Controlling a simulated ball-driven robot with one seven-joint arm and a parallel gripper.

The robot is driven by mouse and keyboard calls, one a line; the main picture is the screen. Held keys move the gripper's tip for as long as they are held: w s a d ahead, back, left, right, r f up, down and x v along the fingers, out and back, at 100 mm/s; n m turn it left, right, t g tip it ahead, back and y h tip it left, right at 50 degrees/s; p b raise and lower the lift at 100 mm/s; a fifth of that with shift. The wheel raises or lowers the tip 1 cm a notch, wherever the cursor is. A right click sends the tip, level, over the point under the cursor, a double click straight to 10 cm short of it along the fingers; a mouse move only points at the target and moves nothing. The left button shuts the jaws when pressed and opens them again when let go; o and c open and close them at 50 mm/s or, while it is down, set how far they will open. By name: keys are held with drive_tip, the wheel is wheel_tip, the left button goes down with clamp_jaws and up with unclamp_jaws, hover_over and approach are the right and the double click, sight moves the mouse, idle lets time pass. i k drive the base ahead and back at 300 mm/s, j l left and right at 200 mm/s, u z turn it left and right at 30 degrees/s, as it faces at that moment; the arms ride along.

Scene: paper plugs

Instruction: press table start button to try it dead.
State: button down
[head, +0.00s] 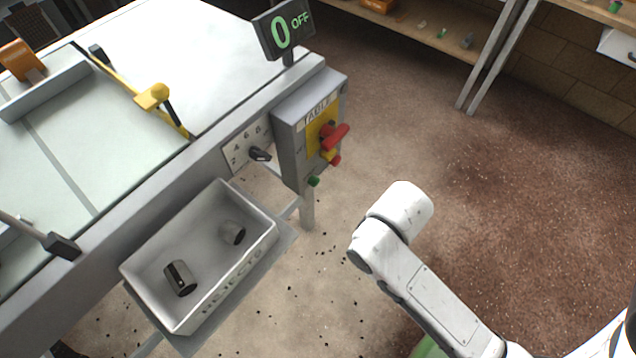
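A grey control box (296,160) marked "TABLE" hangs on the front right corner of the table. On its right side a red handle (335,136) stands out from a yellow plate (317,140), with smaller red and yellow parts under it. A small green button (314,181) shows at the box's lower edge; I cannot tell whether it is pressed. A display (284,29) above the box reads "0 OFF" in green. My white arm is at the lower right, apart from the box. My gripper is not visible.
A black knob (260,154) sits on a numbered dial plate left of the box. A yellow-handled bar (153,97) crosses the white tabletop (205,45). Brown floor to the right is open.

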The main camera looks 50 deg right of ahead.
sight(313, 181)
drive_tip(key=i+j, duration=0.1)
drive_tip(key=j, duration=0.5)
drive_tip(key=i+j+z, duration=0.1)
drive_tip(key=j, duration=0.55)
